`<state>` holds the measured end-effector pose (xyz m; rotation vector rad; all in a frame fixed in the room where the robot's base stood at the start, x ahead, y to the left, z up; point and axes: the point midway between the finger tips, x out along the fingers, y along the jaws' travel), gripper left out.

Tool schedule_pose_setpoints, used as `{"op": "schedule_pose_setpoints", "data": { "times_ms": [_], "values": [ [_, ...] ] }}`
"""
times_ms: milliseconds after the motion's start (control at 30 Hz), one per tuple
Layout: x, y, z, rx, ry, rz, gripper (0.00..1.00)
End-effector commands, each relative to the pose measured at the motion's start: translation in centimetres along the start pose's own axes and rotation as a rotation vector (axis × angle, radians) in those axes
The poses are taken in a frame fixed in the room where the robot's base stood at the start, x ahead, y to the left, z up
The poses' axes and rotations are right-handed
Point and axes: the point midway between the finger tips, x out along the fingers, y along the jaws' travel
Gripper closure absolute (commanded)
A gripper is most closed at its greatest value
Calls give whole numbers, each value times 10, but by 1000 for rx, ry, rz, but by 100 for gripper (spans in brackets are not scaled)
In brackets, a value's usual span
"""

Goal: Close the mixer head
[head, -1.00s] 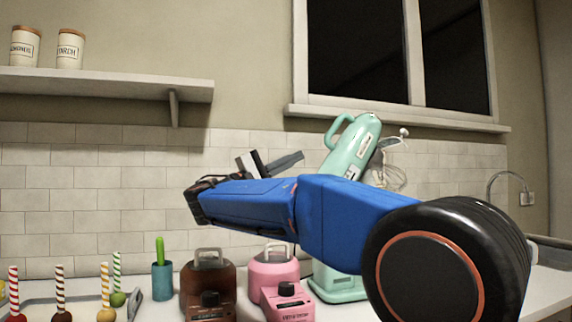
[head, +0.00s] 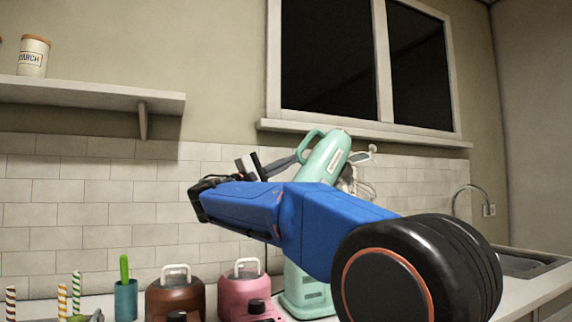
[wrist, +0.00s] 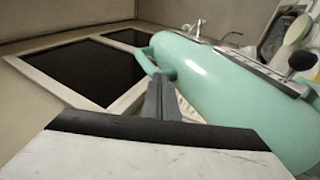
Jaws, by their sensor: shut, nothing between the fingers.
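The mint-green mixer stands on the counter behind my arm. Its head (head: 328,158) is tilted up, with a loop handle (head: 308,143) on its upper left side. Its base (head: 304,292) shows below my blue arm, which hides the middle of the mixer. My gripper (head: 297,158) is shut and empty, its fingers pointing right at the head just below the handle. In the wrist view, the shut fingers (wrist: 160,92) reach toward the handle (wrist: 150,62) and the head (wrist: 215,85). I cannot tell whether they touch it.
A brown mixer-like appliance (head: 174,296) and a pink one (head: 240,294) stand left of the mixer base. A teal cup (head: 125,300) and several striped sticks are further left. A shelf (head: 90,95) and a window (head: 330,60) are on the wall; a sink (head: 525,263) is right.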

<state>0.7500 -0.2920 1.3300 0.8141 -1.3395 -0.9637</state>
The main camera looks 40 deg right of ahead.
Motion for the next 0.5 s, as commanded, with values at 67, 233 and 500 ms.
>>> {"op": "schedule_pose_setpoints", "data": {
  "times_ms": [67,233,500],
  "values": [
    [0,0,0,0,0,0,100],
    [3,0,1,3,-1,-14,100],
    [26,-4,6,28,-3,-131,100]
  ]
}}
